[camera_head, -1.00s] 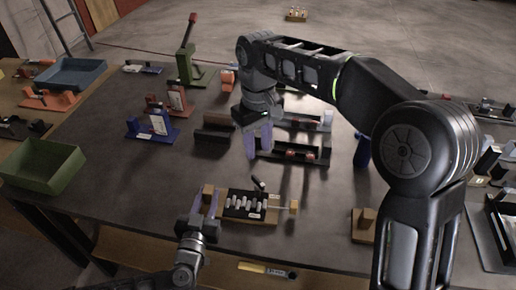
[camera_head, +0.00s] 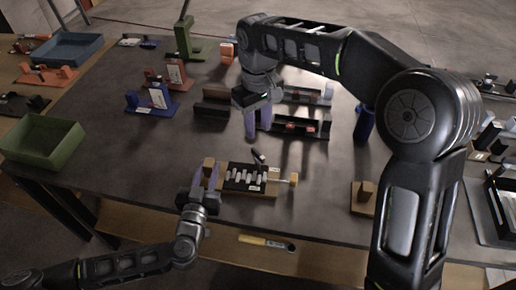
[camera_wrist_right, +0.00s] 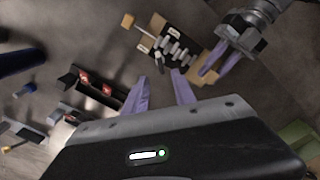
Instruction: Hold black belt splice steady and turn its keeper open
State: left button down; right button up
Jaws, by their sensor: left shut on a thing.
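The black belt splice (camera_head: 240,179) is a black plate with a row of pale pegs on a wooden base. It also shows in the right wrist view (camera_wrist_right: 168,45). Its small dark keeper (camera_head: 259,157) stands up tilted at the far edge of the plate. My left gripper (camera_head: 207,176) is shut on the wooden block at the splice's left end. My right gripper (camera_head: 258,134) points down above and just beyond the keeper, apart from it. In the right wrist view its two fingers (camera_wrist_right: 162,78) are spread with nothing between them.
Dark fixtures with red parts (camera_head: 300,126) stand behind the right gripper. A green bin (camera_head: 42,141) is at the left.

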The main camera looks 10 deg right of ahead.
aim_at(258, 153)
notch_tip(258, 153, down, 10)
jog(key=shift+r, duration=0.25)
jog(key=shift+c, duration=0.3)
grip_shut()
